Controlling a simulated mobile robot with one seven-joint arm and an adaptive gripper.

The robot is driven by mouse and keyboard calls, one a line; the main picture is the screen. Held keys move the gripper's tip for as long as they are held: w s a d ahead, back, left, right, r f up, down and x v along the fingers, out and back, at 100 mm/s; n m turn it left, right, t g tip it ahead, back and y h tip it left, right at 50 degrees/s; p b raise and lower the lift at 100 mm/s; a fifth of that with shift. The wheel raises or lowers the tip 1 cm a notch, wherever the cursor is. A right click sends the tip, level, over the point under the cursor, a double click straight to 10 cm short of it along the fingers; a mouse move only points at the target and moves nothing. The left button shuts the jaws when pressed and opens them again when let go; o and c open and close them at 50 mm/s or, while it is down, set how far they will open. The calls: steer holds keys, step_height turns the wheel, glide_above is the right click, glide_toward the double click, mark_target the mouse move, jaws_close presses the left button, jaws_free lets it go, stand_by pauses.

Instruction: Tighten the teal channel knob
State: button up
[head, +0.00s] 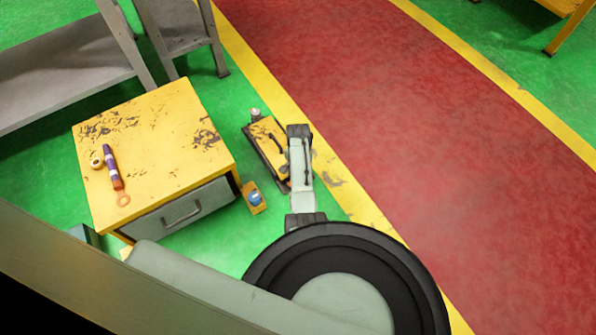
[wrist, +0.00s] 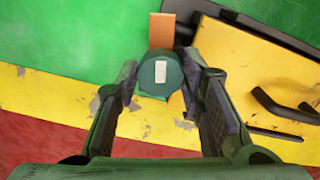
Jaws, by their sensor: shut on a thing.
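In the wrist view the teal knob (wrist: 153,81) is a dark round cap with a pale rectangular mark on top. It sits between the two fingers of my gripper (wrist: 159,76), with the fingertips closed on its left and right sides. An orange strip (wrist: 162,29) shows just beyond the knob. The yellow body with black handles (wrist: 245,70) lies to the right of the knob. In the head view this yellow body (head: 265,137) stands on the floor, partly covered by my arm.
A worn yellow cabinet (head: 165,135) stands to the left, with a purple and orange tool (head: 112,165) and small rings on top. A small orange block with a blue top (head: 255,197) lies beside the cabinet. The red lane (head: 430,150) on the right is clear.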

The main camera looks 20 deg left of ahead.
steer(key=m, duration=0.5)
steer(key=shift+w+a+r+m+p, duration=0.1)
steer(key=shift+w+r+m+p, duration=0.1)
steer(key=shift+m+p, duration=0.15)
steer(key=m, duration=0.9)
steer(key=shift+m+p, duration=0.35)
steer(key=shift+p, duration=0.05)
steer(key=shift+s+f+m, duration=0.1)
steer(key=shift+m, duration=2.2)
steer(key=shift+d, duration=0.2)
steer(key=o, duration=1.2)
steer(key=shift+a, duration=0.1)
